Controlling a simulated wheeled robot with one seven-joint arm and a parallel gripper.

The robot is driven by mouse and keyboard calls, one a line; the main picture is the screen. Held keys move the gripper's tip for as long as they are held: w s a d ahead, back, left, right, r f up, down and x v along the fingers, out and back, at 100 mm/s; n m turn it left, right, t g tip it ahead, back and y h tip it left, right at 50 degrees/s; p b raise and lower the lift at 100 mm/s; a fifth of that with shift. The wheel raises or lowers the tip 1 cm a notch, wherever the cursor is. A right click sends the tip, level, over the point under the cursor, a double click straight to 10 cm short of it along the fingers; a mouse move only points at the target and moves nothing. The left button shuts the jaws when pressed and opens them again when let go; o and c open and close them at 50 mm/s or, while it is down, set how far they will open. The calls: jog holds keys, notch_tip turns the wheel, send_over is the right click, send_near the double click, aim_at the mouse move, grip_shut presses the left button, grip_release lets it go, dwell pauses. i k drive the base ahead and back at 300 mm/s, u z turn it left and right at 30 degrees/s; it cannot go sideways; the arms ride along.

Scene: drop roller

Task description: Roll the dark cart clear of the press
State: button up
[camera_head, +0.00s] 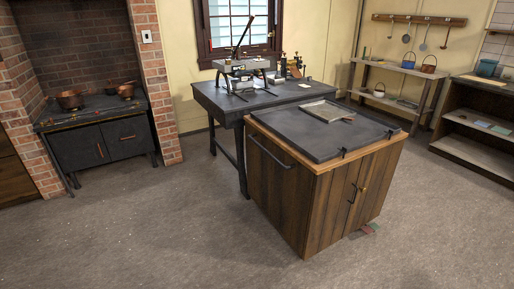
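The cart (290,205) is a dark brown wooden cabinet with a dark top and a lighter wood edge. It stands right of centre, close in front of a dark table (205,97). A long bar handle (268,151) runs along its left face, and small door handles show on its right face. A shallow tray (328,111) lies on its top. The press (243,68), grey and black with a raised lever, stands on the table behind the cart. Whether cart and table touch is hidden. The cart's wheels cannot be made out. My gripper is not in view.
Grey floor is open left of and in front of the cart. A black stove (103,140) with copper pans stands in a brick alcove at left. A wooden shelf (402,70) and a dark shelf unit (475,118) line the right.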

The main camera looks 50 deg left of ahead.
aim_at(281, 178)
jog(key=u, duration=0.45)
jog(key=i, duration=1)
jog(key=u, duration=1.25)
jog(key=i, duration=0.65)
jog(key=u, duration=0.4)
